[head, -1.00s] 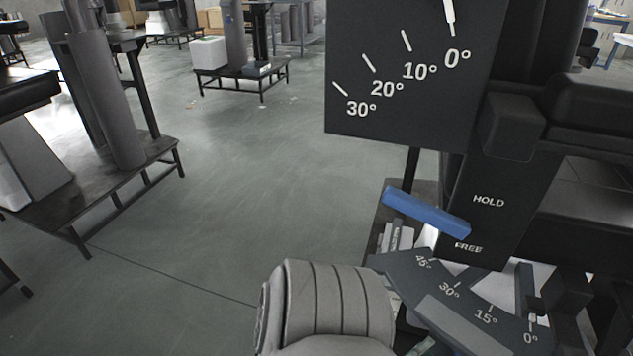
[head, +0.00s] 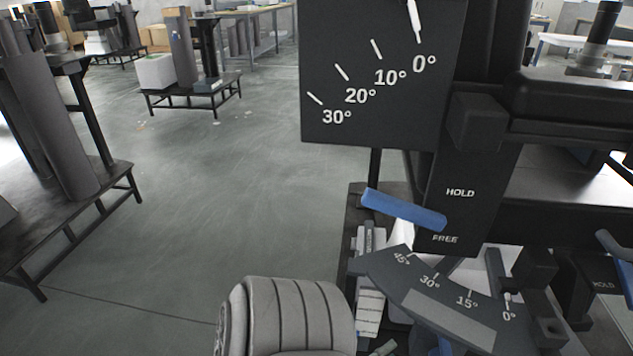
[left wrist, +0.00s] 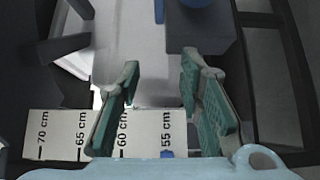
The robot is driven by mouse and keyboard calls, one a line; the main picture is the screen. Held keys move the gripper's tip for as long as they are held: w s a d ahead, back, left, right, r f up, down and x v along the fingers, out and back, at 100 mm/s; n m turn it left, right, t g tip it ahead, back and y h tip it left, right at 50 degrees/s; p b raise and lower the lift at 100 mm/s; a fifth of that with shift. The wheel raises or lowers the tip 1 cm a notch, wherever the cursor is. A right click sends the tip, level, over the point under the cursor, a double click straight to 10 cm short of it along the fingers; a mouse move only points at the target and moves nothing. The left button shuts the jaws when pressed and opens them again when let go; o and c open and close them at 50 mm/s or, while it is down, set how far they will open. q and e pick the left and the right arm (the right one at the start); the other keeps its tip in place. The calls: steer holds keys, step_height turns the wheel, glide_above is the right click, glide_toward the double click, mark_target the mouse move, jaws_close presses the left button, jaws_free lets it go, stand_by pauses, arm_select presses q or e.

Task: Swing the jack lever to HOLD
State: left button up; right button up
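The blue jack lever (head: 404,208) sticks out to the left from a dark panel (head: 462,190) marked HOLD above and FREE below. Its right end lies just above the FREE label, and the lever slopes slightly down to the right. A second blue handle (head: 615,256) shows at the right edge near another HOLD label. My left gripper (left wrist: 158,95) shows in the left wrist view with its two green-padded fingers apart and nothing between them. A blue part (left wrist: 196,2) is cut off at the top of that view. My right gripper is not in view.
A dial plate (head: 380,75) marked 0° to 30° hangs above the lever, its white pointer near 0°. An angle scale (head: 440,305) marked 0° to 45° is below. A centimetre ruler (left wrist: 100,135) lies beneath my left gripper. Open floor (head: 220,190) is at left.

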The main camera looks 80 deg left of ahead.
arm_select(q)
steer(key=v, duration=0.8)
step_height(320, 180, down, 9)
steer(key=s+d+m+g+h+p, duration=0.1)
steer(key=s+d+m+g+h, duration=0.2)
steer(key=m, duration=0.5)
steer(key=s+d+f+m+g+h+p, duration=0.2)
steer(key=s+d+m+g+p, duration=0.1)
steer(key=s+m+g+p, duration=0.4)
steer(key=m+g+p, duration=0.1)
steer(key=m, duration=0.1)
steer(key=shift+s+d+f+m+g, duration=0.3)
steer(key=shift+s+f, duration=0.05)
steer(key=shift+s, duration=0.05)
